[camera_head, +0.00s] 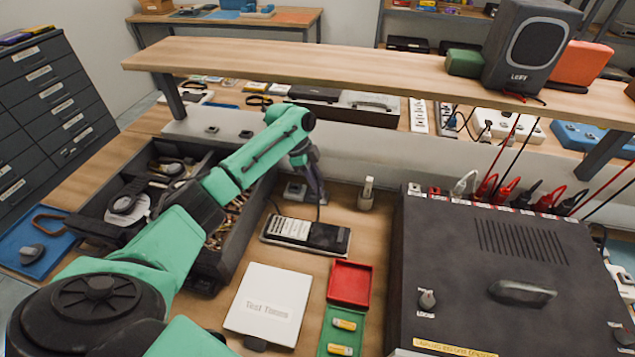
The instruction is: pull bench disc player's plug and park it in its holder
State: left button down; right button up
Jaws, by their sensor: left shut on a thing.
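My left gripper (318,194) is in the middle of the bench, reached by the green arm from the left. It points down and is shut on a small plug, which its fingers mostly hide. A thin dark cord runs below the fingers toward a flat black-and-grey device (305,234), which looks like the disc player. A small grey socket block (294,191) is just left of the fingers. A small beige upright piece (366,194) stands to their right; I cannot tell which piece is the holder. My right gripper is not in view.
A large black unit (520,270) with red and black leads fills the right. A white booklet (268,304) and a red open box (349,284) lie in front. A dark tray of parts (215,262) is left. A wooden shelf (330,68) overhangs behind.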

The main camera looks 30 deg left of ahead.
pick_arm(q)
notch_tip(320, 180, up, 5)
jog(key=p, duration=0.5)
dwell(0.6)
